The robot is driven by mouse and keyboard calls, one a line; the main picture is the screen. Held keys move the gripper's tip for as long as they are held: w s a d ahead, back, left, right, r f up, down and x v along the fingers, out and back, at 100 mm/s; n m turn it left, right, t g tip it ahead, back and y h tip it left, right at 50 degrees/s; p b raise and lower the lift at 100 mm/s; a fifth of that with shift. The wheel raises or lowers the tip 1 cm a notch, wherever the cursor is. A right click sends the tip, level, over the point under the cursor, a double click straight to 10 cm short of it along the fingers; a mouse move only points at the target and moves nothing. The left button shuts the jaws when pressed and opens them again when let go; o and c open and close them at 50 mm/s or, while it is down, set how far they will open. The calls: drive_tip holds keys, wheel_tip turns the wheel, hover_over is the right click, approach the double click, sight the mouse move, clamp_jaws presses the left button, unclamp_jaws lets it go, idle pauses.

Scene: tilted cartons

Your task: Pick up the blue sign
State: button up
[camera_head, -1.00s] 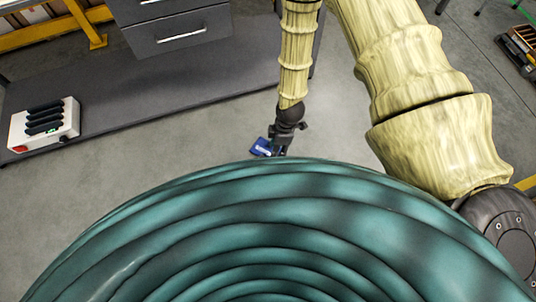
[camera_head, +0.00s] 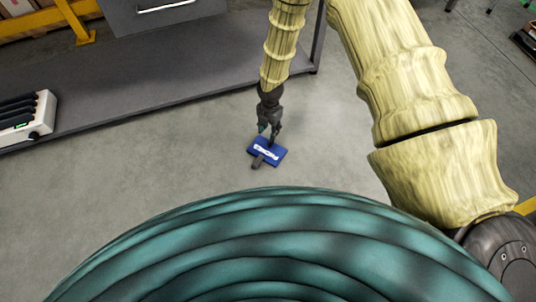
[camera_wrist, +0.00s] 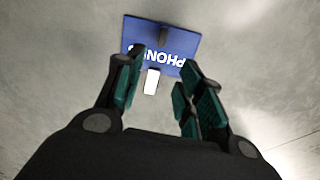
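The blue sign (camera_head: 267,151) lies on the grey floor in the head view, with white lettering and a short dark tab at its lower edge. In the wrist view the blue sign (camera_wrist: 160,44) is at the top, its letters reading "PHON…" upside down, partly covered by the left finger. The tab (camera_wrist: 152,81) looks pale there and points toward my gripper. My gripper (camera_wrist: 158,82) is open and empty, its teal-padded fingers apart on either side of the tab. In the head view my gripper (camera_head: 269,130) is just above the sign's far edge; contact cannot be told.
A dark grey platform (camera_head: 190,75) with a drawer unit stands behind the sign. A white box with black cylinders (camera_head: 27,117) sits on its left part. A yellow frame (camera_head: 84,30) is at the upper left. The floor around the sign is clear.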

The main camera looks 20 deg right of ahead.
sight(270, 142)
drive_tip(key=shift+w+d+f+n+b, duration=0.1)
drive_tip(key=shift+w+f+n+b, duration=0.2)
drive_tip(key=shift+w+f+b, duration=0.35)
wheel_tip(270, 142, down, 5)
drive_tip(key=shift+s+f+b, duration=0.1)
drive_tip(key=shift+f+b, duration=0.1)
drive_tip(key=shift+b, duration=0.9)
drive_tip(key=f+b, duration=0.3)
drive_tip(key=f, duration=0.1)
drive_tip(key=shift+s+d, duration=0.2)
drive_tip(key=shift+s, duration=0.05)
drive_tip(key=shift+f+b, duration=0.5)
drive_tip(key=shift+f, duration=0.05)
clamp_jaws()
